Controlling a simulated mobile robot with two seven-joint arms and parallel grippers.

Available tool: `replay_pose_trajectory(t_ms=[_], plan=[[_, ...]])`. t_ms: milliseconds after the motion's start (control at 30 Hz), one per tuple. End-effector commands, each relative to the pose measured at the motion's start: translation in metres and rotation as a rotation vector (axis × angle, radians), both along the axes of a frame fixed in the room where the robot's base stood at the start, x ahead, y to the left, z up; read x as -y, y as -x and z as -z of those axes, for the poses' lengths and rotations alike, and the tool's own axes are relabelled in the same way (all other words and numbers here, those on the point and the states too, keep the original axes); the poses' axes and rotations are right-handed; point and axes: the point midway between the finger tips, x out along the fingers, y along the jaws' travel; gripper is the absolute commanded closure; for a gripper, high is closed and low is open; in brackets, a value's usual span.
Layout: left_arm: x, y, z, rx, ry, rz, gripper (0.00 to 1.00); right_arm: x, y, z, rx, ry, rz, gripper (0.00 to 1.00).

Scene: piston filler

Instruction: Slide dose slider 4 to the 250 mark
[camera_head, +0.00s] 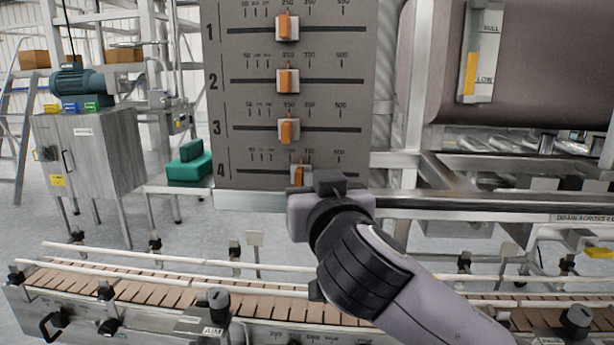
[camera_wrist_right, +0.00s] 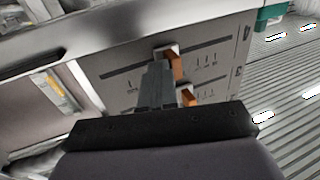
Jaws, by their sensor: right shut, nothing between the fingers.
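Dose slider 4 (camera_head: 298,175) is an orange tab on a pale block in the lowest slot of the grey dose panel (camera_head: 240,100). It stands a little right of the tabs of sliders 1 to 3 above it. The gripper partly covers its row, and its exact mark cannot be read. My right gripper (camera_head: 328,183) is just right of and below this slider. In the right wrist view, its shut fingers (camera_wrist_right: 158,72) reach up beside slider 4 (camera_wrist_right: 176,64), with nothing between them. Whether they touch the slider is unclear. My left gripper is not in view.
Slider 3 (camera_head: 288,130), slider 2 (camera_head: 287,80) and slider 1 (camera_head: 287,27) stand nearly in line above. A steel rail (camera_head: 450,204) runs right of the panel. A conveyor (camera_head: 150,290) with guide rails lies below. Open floor shows at left.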

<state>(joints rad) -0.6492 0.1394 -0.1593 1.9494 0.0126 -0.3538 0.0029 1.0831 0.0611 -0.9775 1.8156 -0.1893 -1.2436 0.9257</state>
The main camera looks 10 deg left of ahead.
Motion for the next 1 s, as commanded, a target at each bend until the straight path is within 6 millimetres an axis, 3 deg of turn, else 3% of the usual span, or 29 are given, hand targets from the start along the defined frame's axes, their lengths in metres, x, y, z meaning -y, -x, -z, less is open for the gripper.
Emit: replay_pose_trajectory(t_ms=[567, 1000], plan=[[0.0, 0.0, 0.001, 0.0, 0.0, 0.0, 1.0, -0.015, 0.0, 0.0, 0.0, -0.001, -0.002, 1.0], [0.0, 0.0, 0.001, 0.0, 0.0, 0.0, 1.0, -0.003, 0.0, 0.001, -0.003, -0.001, 0.0, 1.0]])
